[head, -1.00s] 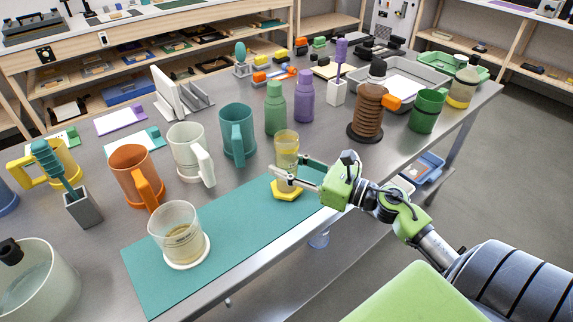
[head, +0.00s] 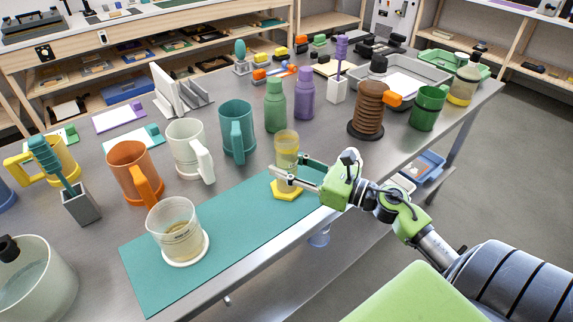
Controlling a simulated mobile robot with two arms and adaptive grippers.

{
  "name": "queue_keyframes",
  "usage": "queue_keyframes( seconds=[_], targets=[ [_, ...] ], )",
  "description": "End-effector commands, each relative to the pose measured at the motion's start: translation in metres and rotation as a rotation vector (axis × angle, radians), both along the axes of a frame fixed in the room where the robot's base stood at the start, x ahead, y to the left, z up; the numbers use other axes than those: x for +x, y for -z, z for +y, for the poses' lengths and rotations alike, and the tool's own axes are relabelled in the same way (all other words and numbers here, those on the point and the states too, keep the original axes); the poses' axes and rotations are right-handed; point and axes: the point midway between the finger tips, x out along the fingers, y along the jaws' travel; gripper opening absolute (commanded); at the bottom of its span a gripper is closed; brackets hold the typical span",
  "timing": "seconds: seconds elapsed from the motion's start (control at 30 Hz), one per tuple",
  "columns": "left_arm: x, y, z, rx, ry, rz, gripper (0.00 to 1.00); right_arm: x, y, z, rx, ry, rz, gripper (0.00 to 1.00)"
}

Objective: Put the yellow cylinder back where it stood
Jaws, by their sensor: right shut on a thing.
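The yellow cylinder (head: 286,149) is a tall see-through vessel with a yellow six-sided foot (head: 287,191). It is upright at the far right part of the teal mat (head: 232,230). My right gripper (head: 291,180) reaches in from the right and is shut on the cylinder's lower part, just above the foot. The fingers hide a little of it. I cannot tell whether the foot touches the mat or hangs slightly above it. My left gripper is not in view.
A glass beaker (head: 176,229) stands on a white coaster at the mat's near left. Orange (head: 128,170), white (head: 187,150) and teal (head: 236,130) mugs stand behind the mat. Green (head: 275,108) and purple (head: 304,96) bottles stand behind the cylinder. The mat's middle is clear.

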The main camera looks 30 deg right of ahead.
Motion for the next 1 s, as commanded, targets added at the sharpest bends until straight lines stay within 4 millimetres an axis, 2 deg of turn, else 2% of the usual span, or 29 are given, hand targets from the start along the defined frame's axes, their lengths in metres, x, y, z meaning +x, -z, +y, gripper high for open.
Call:
queue_keyframes(
  seconds=[0.27,0.3,0.37,1.0],
  targets=[
    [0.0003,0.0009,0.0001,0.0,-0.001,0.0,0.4,0.0001,0.0004,0.0,0.0,0.0,-0.001,0.0],
    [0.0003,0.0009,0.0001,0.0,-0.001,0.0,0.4,0.0001,0.0004,0.0,0.0,0.0,-0.001,0.4],
    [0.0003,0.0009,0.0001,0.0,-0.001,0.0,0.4,0.0001,0.0004,0.0,0.0,0.0,-0.001,0.54],
    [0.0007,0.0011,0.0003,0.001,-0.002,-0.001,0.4,-0.0004,0.0013,-0.0002,0.0,0.0,0.0,0.54]
  ],
)
